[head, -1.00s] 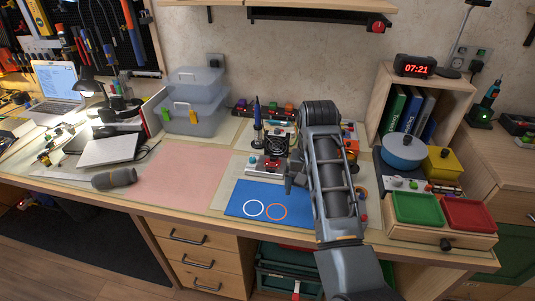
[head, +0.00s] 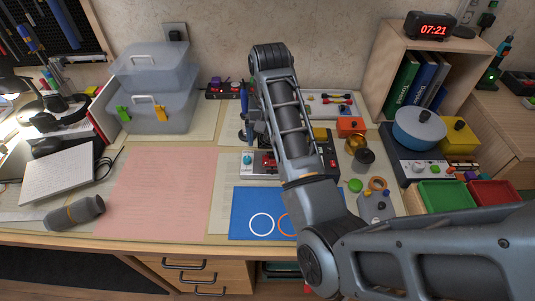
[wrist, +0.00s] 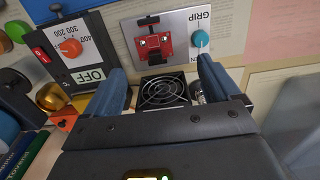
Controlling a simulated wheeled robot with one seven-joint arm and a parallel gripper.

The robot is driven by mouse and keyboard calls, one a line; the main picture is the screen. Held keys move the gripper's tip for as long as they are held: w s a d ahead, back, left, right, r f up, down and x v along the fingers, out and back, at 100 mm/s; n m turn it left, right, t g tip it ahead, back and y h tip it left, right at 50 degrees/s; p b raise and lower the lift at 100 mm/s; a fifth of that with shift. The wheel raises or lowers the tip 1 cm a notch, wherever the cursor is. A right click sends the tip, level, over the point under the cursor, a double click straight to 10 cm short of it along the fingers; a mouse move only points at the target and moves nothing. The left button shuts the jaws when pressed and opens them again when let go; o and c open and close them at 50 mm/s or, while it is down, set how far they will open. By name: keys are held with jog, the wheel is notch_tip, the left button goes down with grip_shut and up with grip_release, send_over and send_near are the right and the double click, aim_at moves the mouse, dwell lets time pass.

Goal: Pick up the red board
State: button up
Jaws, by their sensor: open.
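A small red piece with dark parts (wrist: 153,44) sits on a grey panel (wrist: 180,22) marked GRIP, beside a teal knob. It looks like the red board, but I cannot tell for sure. In the head view the red piece (head: 268,161) is on the panel behind the blue mat, close to my arm. My gripper (wrist: 161,70) is open and empty, its two blue fingers apart. In the wrist view the red piece lies ahead of the fingertips, and a black fan grille (wrist: 163,92) shows between the fingers.
A blue mat (head: 250,200) with ring marks lies in front. The pink mat (head: 160,190) at left is clear.

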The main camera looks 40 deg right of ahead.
aim_at(272, 160)
notch_tip(272, 160, down, 2)
jog(key=shift+b, duration=0.6)
jog(key=shift+s+d+f, duration=0.15)
jog(key=shift+s+f, duration=0.05)
jog(key=shift+f, duration=1.1)
jog(key=shift+s+d+f, duration=0.1)
jog(key=shift+s+f, duration=0.05)
jog(key=shift+f, duration=1.1)
jog(key=c, duration=1.1)
jog(key=shift+r, duration=0.1)
jog(key=shift+c, duration=0.2)
